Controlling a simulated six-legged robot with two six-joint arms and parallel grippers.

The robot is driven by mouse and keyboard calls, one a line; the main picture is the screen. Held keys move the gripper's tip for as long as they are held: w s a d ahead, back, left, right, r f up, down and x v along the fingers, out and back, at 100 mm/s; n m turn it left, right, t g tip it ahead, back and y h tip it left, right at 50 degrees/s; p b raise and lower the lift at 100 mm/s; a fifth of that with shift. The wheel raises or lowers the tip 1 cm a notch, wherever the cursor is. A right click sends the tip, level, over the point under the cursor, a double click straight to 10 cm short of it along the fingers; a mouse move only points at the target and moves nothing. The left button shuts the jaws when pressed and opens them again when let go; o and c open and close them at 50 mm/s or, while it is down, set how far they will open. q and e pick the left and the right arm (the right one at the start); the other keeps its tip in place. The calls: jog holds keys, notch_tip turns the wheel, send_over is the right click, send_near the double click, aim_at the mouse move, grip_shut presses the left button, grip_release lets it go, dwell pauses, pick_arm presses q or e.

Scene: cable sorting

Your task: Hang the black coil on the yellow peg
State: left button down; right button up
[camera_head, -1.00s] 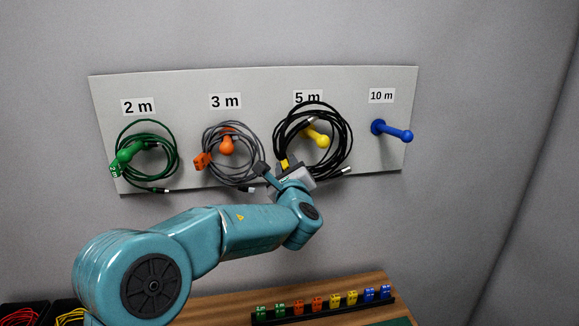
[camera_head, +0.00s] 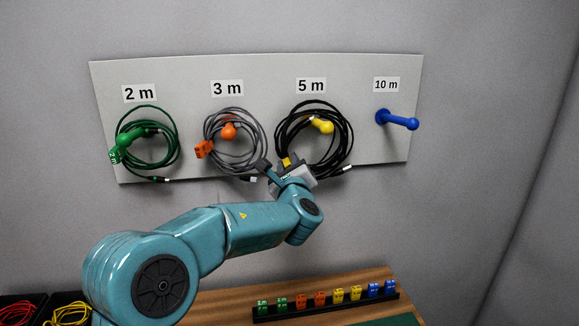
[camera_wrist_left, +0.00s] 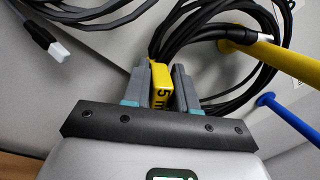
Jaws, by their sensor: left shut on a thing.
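The black coil (camera_head: 346,143) hangs in front of the board under the 5 m label. The yellow peg (camera_head: 326,127) sticks out through its loop, near the upper part of the ring. In the left wrist view black strands (camera_wrist_left: 205,30) cross near the base of the yellow peg (camera_wrist_left: 275,58). My left gripper (camera_head: 282,167) is at the coil's lower left. In the wrist view its fingers (camera_wrist_left: 161,88) are closed around the coil at its yellow 5 m tag (camera_wrist_left: 160,97). Whether the strands rest on the peg is hard to tell. My right gripper is not in view.
A green coil (camera_head: 177,150) hangs on the green peg and a grey coil (camera_head: 258,135) on the orange peg, close left of my gripper. The blue peg (camera_head: 398,120) is bare. A rack of coloured tags (camera_head: 330,305) and bins of cables (camera_head: 68,312) are below.

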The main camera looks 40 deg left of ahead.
pick_arm(q)
jog(key=shift+f, duration=0.15)
jog(key=c, duration=0.8)
grip_release()
jog(key=shift+s+d+f, duration=0.1)
jog(key=shift+s+d, duration=0.05)
jog(key=shift+d, duration=0.05)
jog(key=r+b+v, duration=0.1)
jog(key=b+v, duration=0.3)
jog(key=v, duration=1.1)
jog(key=shift+s+d+f, duration=0.25)
jog(key=shift+s+f, duration=0.1)
jog(key=shift+f, duration=0.05)
